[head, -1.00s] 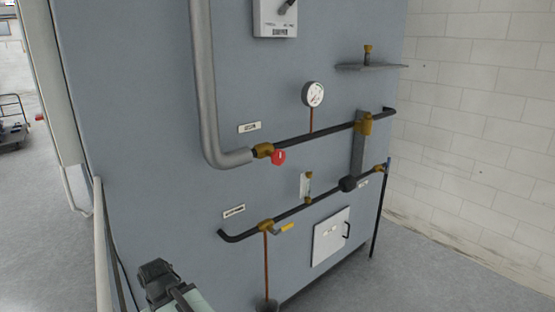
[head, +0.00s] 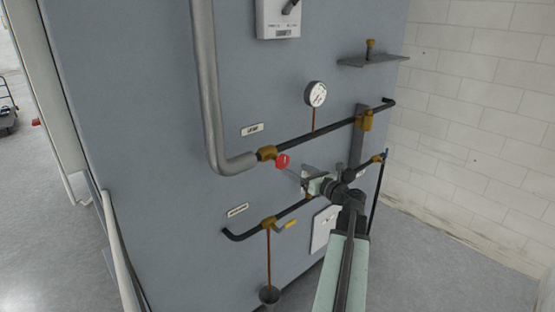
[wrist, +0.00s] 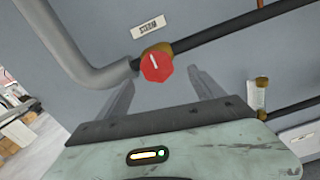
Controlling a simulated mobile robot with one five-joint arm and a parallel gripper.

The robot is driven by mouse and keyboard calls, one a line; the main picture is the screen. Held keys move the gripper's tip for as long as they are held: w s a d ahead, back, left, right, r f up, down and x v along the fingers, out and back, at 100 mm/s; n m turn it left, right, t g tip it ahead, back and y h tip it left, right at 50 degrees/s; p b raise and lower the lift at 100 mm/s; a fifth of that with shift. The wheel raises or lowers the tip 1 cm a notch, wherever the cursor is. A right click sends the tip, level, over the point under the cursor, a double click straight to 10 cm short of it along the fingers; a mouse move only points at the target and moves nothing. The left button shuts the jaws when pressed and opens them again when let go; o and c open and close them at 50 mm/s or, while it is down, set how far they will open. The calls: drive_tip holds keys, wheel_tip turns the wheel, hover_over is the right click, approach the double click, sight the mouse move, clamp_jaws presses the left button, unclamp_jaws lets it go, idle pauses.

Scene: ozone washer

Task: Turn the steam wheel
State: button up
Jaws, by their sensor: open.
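The steam wheel (head: 282,161) is a small red knob on a brass valve at the end of the thick grey pipe. In the wrist view the red wheel (wrist: 156,67) has a white mark and sits beyond the fingers, under a label reading STEAM (wrist: 150,27). My gripper (head: 290,174) is just right of and below the wheel in the head view. In the wrist view my gripper (wrist: 160,90) is open, its two grey fingers apart with the wheel showing between their tips. I cannot tell whether either finger touches it.
A dark pipe (head: 330,132) runs right from the valve, with a round gauge (head: 316,94) above. A grey shelf (head: 375,61) sticks out at upper right. Open floor (head: 430,260) lies at the right.

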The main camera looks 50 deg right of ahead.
sight(284, 164)
drive_tip(key=w, duration=0.8)
drive_tip(key=shift+d, duration=0.15)
